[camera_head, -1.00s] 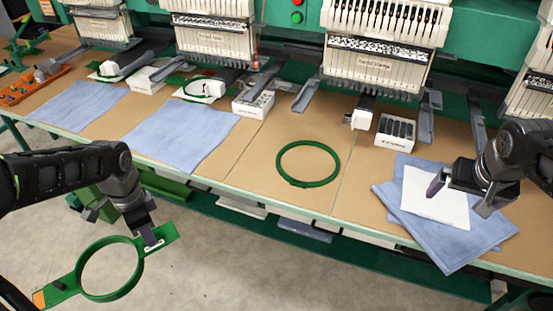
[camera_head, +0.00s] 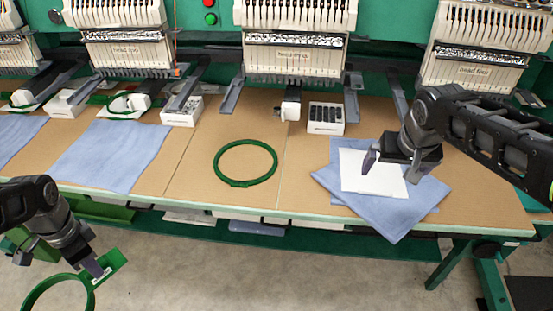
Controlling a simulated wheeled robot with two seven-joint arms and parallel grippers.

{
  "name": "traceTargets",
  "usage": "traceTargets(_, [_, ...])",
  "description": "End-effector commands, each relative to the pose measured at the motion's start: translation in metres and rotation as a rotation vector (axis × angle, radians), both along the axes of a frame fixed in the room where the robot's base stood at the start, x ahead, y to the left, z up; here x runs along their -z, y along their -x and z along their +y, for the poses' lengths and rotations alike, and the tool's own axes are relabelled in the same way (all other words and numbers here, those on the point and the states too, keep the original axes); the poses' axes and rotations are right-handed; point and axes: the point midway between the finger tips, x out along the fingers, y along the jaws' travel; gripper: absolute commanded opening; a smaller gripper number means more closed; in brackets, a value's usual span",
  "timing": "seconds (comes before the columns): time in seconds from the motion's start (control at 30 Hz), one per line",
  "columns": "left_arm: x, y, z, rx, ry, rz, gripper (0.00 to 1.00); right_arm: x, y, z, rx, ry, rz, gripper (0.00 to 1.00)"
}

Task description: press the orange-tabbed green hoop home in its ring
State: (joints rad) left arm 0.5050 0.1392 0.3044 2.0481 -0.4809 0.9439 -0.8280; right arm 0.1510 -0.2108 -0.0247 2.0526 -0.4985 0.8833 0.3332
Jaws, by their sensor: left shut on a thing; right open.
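The orange-tabbed green hoop (camera_head: 37,293) hangs at the lower left, in front of the table's edge. My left gripper (camera_head: 100,271) is shut on its end plate. The orange tab is outside the picture now. A green ring (camera_head: 218,163) lies flat and empty on the brown table, left of the blue cloths. My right gripper (camera_head: 402,166) is open and empty, above or on a white sheet (camera_head: 357,180) lying on blue cloths (camera_head: 385,220). Whether it touches the sheet cannot be told.
The brown table (camera_head: 200,180) has clear room around the ring. A blue cloth (camera_head: 110,155) lies at left. White embroidery heads (camera_head: 295,55) stand along the back, with a block of dark slots (camera_head: 326,118) and a white tray (camera_head: 182,112) below.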

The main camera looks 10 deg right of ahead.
Motion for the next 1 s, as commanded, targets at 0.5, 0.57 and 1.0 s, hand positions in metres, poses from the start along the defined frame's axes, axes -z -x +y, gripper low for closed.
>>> traceTargets(0.5, [-0.004, 0.0, 0.0, 0.0, -0.001, -0.001, 0.0, -0.004, 0.0, 0.0, 0.0, 0.0, 0.0, 1.0])
traceTargets(0.57, [-0.008, 0.0, 0.0, 0.0, -0.001, -0.001, 0.0, -0.007, 0.0, 0.0, 0.0, 0.0, 0.0, 1.0])
traceTargets(1.0, [-0.041, 0.0, 0.0, 0.0, -0.001, 0.001, 0.0, -0.035, 0.0, 0.0, 0.0, 0.0, 0.0, 1.0])
